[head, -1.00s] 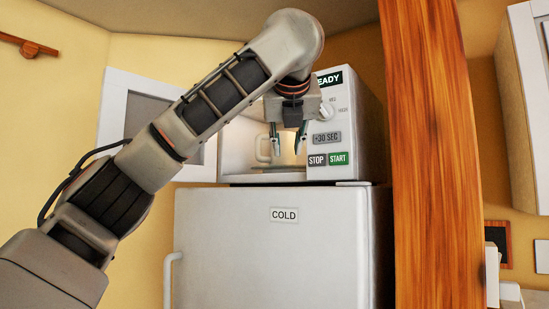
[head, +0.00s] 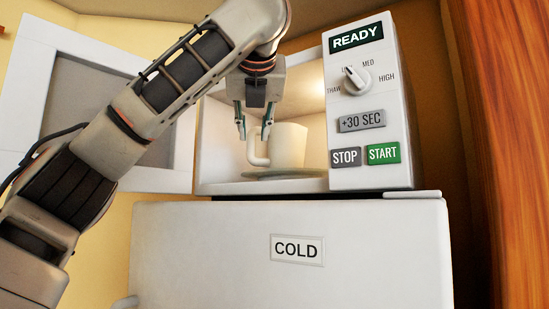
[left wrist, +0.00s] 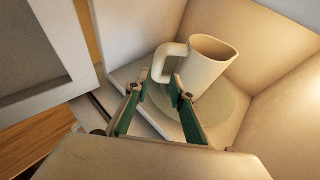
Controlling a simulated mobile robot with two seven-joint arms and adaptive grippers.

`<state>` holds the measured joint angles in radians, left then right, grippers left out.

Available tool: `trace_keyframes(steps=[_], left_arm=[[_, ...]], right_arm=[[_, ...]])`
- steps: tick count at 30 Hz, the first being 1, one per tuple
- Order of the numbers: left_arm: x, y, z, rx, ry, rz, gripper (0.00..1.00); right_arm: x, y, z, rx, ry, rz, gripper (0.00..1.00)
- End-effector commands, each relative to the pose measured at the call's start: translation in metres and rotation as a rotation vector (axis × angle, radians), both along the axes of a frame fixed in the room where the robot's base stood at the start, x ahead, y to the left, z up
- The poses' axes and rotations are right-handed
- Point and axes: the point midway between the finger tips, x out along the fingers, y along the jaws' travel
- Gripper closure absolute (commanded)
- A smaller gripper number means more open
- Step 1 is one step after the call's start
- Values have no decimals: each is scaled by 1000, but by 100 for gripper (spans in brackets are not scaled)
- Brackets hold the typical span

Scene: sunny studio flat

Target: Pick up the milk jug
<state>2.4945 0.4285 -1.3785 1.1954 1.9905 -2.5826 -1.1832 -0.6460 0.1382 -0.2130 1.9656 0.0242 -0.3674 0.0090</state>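The milk jug (head: 289,143) is cream-coloured and stands upright on the round plate (head: 262,174) inside the open microwave (head: 372,125). Its handle points left in the head view. In the left wrist view the jug (left wrist: 207,68) is open at the top and looks empty. My left gripper (head: 253,134) is open at the microwave's mouth, fingers pointing down and in. In the left wrist view the handle shows between and just beyond the fingertips (left wrist: 159,82); I cannot tell whether they touch it. My right gripper is not in view.
The microwave door (head: 115,115) stands open on the left, behind my left arm. The microwave rests on a white fridge (head: 200,250) marked COLD. The cavity walls are close around the jug. A wooden post (head: 515,110) rises at the right.

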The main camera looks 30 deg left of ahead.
Motion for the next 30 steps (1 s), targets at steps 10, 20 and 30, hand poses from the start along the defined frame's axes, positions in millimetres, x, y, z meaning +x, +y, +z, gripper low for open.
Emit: trace_keyframes(steps=[10,20,30], left_arm=[[21,16,-10,1,2,0,77],[51,41,-27,1,2,1,77],[56,44,-31,2,0,1,79]], right_arm=[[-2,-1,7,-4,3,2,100],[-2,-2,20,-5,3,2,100],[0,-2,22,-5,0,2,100]])
